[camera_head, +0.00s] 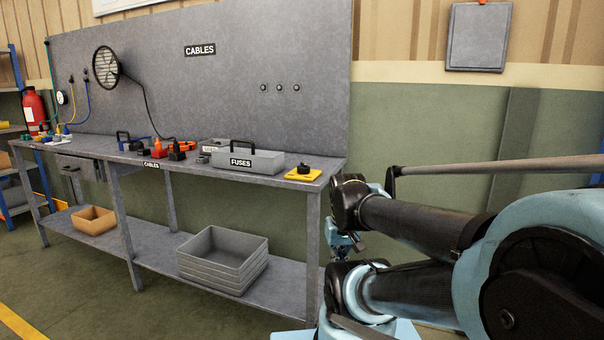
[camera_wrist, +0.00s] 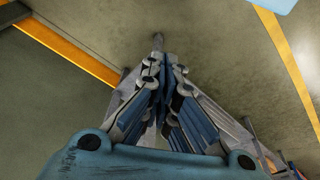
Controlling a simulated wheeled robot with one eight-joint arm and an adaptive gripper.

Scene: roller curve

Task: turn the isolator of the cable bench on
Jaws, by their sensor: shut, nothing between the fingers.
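The cable bench (camera_head: 135,157) is a long grey workbench with a CABLES label on its front edge and another on its back panel. At its right end, a yellow plate with a black rotary knob (camera_head: 302,172) looks like the isolator; its on or off position is too small to read. My gripper (camera_wrist: 158,62) shows in the wrist view with its fingers drawn together, shut and empty, above bare floor. My arm is to the right of the bench in the head view, apart from the knob. The isolator is not seen in the wrist view.
A grey FUSES box (camera_head: 262,163) with a black handle stands left of the yellow plate. Connectors and tools lie farther left. Stacked grey bins (camera_head: 222,262) and a cardboard box (camera_head: 94,220) are on the lower shelf. A fan (camera_head: 106,67) hangs on the back panel.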

